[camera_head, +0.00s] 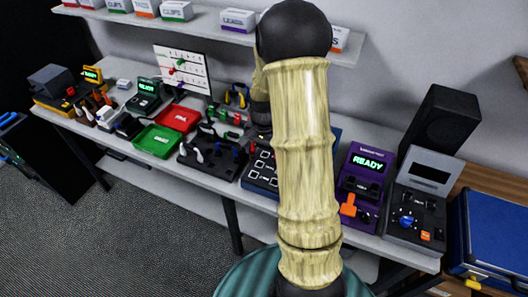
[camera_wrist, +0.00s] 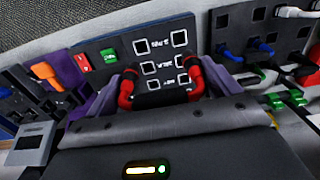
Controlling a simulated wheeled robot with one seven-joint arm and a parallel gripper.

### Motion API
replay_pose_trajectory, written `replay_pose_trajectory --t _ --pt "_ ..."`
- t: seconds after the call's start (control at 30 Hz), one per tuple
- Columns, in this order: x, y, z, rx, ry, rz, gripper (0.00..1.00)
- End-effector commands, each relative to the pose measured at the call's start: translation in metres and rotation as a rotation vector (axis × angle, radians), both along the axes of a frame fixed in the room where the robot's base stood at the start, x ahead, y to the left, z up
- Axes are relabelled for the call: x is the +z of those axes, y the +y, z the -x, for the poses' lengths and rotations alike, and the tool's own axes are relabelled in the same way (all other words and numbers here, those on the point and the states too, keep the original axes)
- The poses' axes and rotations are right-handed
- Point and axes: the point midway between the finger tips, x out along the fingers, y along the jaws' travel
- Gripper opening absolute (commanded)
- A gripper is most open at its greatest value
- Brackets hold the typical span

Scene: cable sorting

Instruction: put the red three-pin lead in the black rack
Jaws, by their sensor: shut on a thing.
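My gripper (camera_wrist: 160,88) shows in the wrist view with its two purple fingers apart around the red three-pin lead (camera_wrist: 126,92). Red curved parts of the lead show at both fingers, with a dark part between them; its pins cannot be made out. The gripper is over a dark panel with white-outlined squares. In the head view my arm hides the gripper and the lead. A black rack (camera_head: 190,163) with white and blue leads lies left of my arm; in the wrist view this black rack (camera_wrist: 243,22) is at the upper right.
The square-marked panel (camera_head: 256,183) lies right of the rack. A purple READY device (camera_head: 357,190) and a grey tester (camera_head: 420,205) stand further right. A green tray (camera_head: 157,140) and red tray (camera_head: 180,118) lie left. Green leads (camera_wrist: 290,97) are close to the gripper's right.

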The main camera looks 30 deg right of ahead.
Motion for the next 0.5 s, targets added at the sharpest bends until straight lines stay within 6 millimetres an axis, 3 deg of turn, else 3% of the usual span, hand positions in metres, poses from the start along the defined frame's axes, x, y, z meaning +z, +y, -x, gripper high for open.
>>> replay_pose_trajectory --t 0.5 --pt "0.014 0.000 0.000 -0.001 -0.001 0.000 0.64"
